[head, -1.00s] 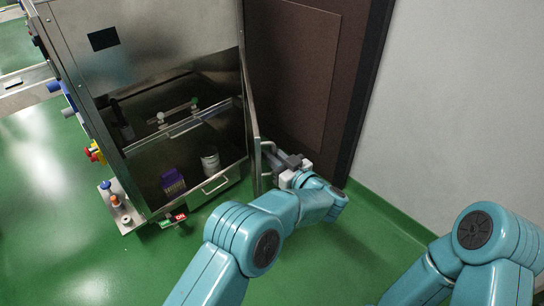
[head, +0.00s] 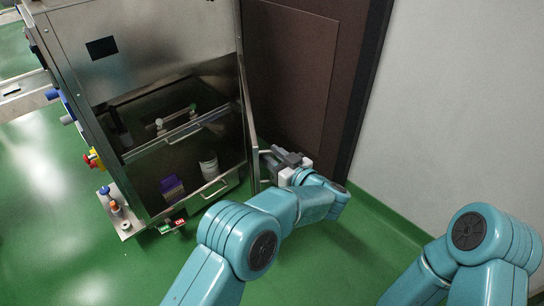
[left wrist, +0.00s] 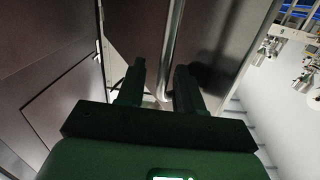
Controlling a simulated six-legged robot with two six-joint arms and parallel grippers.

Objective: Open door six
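The metal cabinet's door (head: 249,115) stands swung out from the cabinet and shows nearly edge-on in the head view. Its bar handle (left wrist: 172,50) shows in the left wrist view, running down to the gap between my fingers. My left gripper (head: 272,158) is at the handle on the door's outer side, low down. Whether a finger touches the bar is unclear. My right arm is at the lower right; its gripper is out of frame. No door number is readable.
The open cabinet (head: 150,62) holds a purple box (head: 172,188) and a white canister (head: 209,165). A dark brown door (head: 290,70) stands close behind my left gripper. A pale wall (head: 460,110) bounds the right. The green floor (head: 50,200) at left is clear.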

